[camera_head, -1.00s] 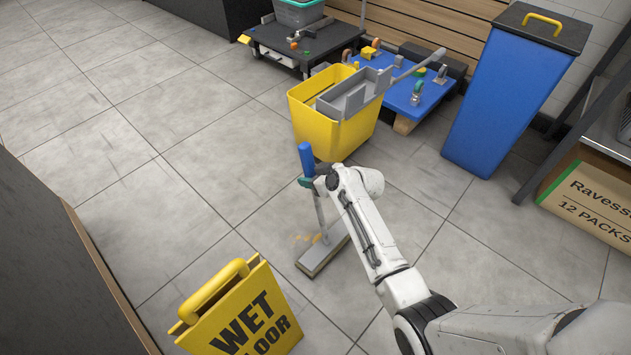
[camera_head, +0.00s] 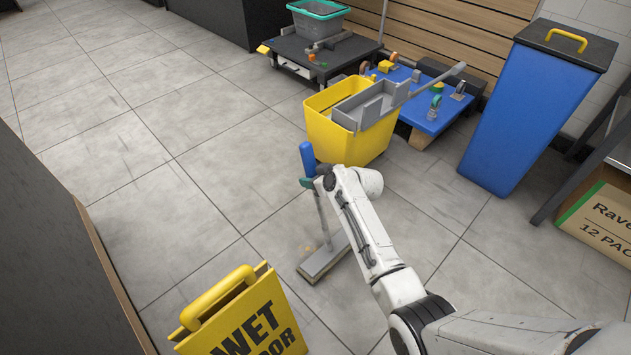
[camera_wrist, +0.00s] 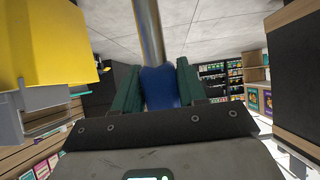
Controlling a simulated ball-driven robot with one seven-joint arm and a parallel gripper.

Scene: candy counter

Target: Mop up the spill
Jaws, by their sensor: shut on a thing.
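A mop with a blue grip (camera_head: 307,158), a thin grey shaft and a flat grey head (camera_head: 323,265) stands nearly upright on the tiled floor. My gripper (camera_head: 313,183) is shut on the blue grip. In the wrist view, the green jaws of my gripper (camera_wrist: 158,80) press on both sides of the blue grip (camera_wrist: 160,90). The spill shows as faint tan-orange spots (camera_head: 308,249) by the mop head. Part of it may be hidden under the head. A yellow mop bucket (camera_head: 345,138) with a grey wringer (camera_head: 372,106) stands behind the mop.
A yellow wet floor sign (camera_head: 250,322) stands at the front. A dark counter (camera_head: 50,255) edges the left. A blue bin (camera_head: 525,118), a blue dolly (camera_head: 432,117) and a cardboard box (camera_head: 602,222) line the back and right. Floor left of the mop is clear.

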